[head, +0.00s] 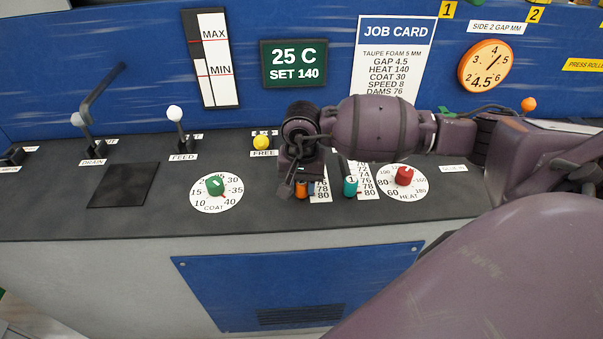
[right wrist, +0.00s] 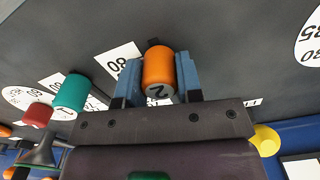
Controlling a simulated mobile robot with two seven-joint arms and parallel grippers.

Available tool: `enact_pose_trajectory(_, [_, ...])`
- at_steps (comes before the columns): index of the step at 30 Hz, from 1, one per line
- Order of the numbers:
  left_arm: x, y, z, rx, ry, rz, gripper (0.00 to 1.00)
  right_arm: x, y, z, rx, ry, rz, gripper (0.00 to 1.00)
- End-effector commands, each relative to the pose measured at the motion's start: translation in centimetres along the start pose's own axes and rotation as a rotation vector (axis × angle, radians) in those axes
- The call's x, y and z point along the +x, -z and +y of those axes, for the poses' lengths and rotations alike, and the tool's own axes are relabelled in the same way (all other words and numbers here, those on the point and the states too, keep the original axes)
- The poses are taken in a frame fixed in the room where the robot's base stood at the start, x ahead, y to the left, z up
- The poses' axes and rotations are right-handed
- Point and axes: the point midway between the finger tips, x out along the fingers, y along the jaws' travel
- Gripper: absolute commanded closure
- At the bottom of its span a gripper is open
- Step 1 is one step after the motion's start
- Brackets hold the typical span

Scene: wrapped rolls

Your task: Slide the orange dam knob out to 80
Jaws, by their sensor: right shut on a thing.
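The orange dam knob (head: 301,189) is at the front of the bench; in the right wrist view the knob (right wrist: 158,68) has a 2 on its end. My right gripper (head: 300,180) is over it, with its blue fingers (right wrist: 158,80) shut on either side of it. Beside the knob a white scale (head: 322,190) shows 78 and 80, its upper part hidden by my arm. The knob sits roughly by those marks; the exact reading cannot be told. My left gripper is not in view.
A teal knob (head: 350,187) with its own scale (head: 366,180) stands close on the right, then the red HEAT knob (head: 404,176). The green COAT knob (head: 215,186) and yellow FREE knob (head: 262,143) are left. The job card (head: 394,55) reads DAMS 76.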

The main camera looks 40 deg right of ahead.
Motion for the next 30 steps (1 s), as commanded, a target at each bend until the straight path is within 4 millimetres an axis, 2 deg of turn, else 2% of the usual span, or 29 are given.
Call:
enact_pose_trajectory(3, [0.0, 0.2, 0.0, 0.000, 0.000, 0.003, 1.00, -0.1, -0.8, 0.2, -0.002, -0.001, 0.000, 1.00])
enact_pose_trajectory(11, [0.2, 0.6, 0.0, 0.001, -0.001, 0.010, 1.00, 0.1, -1.0, 0.2, -0.002, -0.002, -0.005, 1.00])
enact_pose_trajectory(12, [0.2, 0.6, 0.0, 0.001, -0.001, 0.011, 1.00, 0.1, -1.0, 0.2, -0.002, -0.002, -0.006, 0.62])
enact_pose_trajectory(16, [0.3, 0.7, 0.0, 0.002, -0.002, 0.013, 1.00, 0.1, -1.0, 0.2, -0.002, -0.001, -0.005, 0.42])
enact_pose_trajectory(25, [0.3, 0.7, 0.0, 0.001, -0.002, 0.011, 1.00, -0.1, -0.8, 0.2, -0.001, 0.000, -0.002, 0.41])
enact_pose_trajectory(30, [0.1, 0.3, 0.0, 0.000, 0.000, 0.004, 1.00, -1.5, -0.7, 0.1, 0.000, 0.002, 0.001, 0.41])
